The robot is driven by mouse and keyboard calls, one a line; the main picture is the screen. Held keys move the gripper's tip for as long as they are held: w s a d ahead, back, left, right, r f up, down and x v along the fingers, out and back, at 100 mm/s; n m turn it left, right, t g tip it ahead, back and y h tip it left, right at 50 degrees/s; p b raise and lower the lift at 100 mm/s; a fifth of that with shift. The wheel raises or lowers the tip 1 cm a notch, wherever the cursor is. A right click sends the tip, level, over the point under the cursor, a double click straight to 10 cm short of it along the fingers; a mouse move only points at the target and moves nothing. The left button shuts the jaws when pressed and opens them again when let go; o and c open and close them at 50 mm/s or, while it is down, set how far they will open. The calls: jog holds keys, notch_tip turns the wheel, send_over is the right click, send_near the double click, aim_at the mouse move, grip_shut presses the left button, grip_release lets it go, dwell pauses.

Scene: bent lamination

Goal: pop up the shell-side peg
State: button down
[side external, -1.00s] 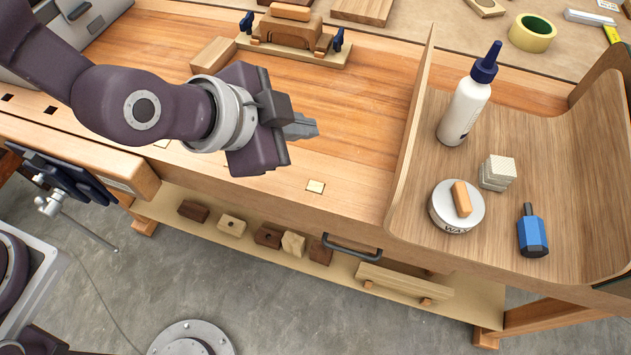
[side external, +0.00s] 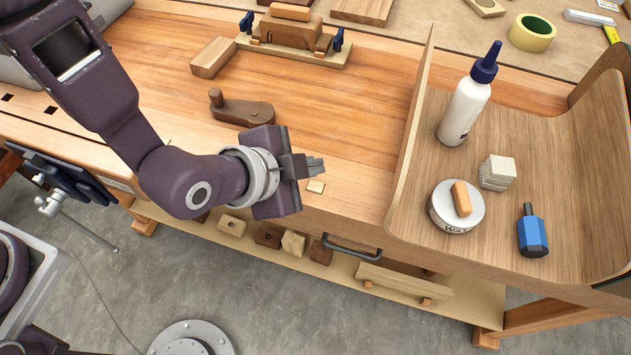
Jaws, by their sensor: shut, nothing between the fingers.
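A small pale square peg (side external: 316,186) sits in the bench top near the front edge, on the side toward the bent wooden shell (side external: 545,130). It looks about level with the surface. My gripper (side external: 318,167) is shut and empty, with its fingertips just behind the peg in the picture. Whether the fingertips touch the peg or the bench cannot be told from this view. The peg's top is mostly in sight.
The shell's upright wall (side external: 408,130) stands right of the peg. The shell holds a glue bottle (side external: 465,108), a wax tin (side external: 448,216), a sanding block (side external: 497,172) and a blue tool (side external: 532,235). A dark wooden lever (side external: 245,112) lies behind my gripper.

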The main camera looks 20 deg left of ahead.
jog(key=shift+f, duration=1.4)
dwell(0.9)
jog(key=shift+f, duration=0.4)
jog(key=shift+f, duration=0.45)
dwell(0.7)
jog(key=shift+r, duration=3.35)
